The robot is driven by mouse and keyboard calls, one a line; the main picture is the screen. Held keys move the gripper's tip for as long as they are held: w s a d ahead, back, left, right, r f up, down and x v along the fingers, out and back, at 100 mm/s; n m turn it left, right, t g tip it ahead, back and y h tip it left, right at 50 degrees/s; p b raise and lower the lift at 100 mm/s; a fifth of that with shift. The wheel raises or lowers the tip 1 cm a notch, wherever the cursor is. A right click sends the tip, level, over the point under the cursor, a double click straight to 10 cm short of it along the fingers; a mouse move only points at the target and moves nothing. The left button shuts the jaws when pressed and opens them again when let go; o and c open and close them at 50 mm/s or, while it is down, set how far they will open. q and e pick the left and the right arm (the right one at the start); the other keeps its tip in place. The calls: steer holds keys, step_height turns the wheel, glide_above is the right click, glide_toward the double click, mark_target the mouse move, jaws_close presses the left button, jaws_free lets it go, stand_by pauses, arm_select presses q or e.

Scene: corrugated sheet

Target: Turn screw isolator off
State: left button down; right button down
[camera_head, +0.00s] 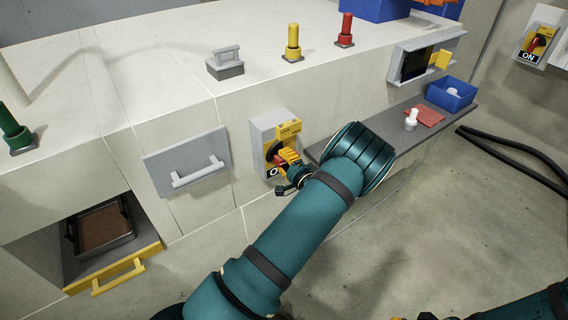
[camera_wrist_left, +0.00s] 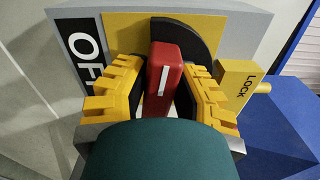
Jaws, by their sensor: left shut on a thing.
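The screw isolator is a grey box (camera_head: 262,127) on the pale front wall, with a yellow plate, a black round part and a yellow lock tab (camera_head: 288,130). In the left wrist view its red handle (camera_wrist_left: 162,72), with a white line, sits between the yellow fingers of my left gripper (camera_wrist_left: 160,88). The gripper is shut on this handle. An OFF label (camera_wrist_left: 85,45) shows left of it and a LOCK tab (camera_wrist_left: 245,85) right of it. In the head view the gripper (camera_head: 287,160) partly hides the label and handle. Parts of my right gripper (camera_head: 428,317) show at the bottom edge.
Another isolator (camera_head: 538,42) marked ON is on the right wall. A grey shelf (camera_head: 385,132) right of my left gripper holds a white bottle (camera_head: 411,120), red cloth (camera_head: 430,117) and blue bin (camera_head: 450,96). A yellow-fronted drawer (camera_head: 115,271) stands open at lower left.

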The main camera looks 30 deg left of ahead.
arm_select(q)
steer(key=shift+n+b, duration=0.45)
steer(key=shift+n, duration=0.15)
steer(key=c, duration=0.7)
jaws_free()
steer(key=shift+c, duration=0.2)
steer(key=shift+f, duration=0.1)
steer(key=v, duration=1.2)
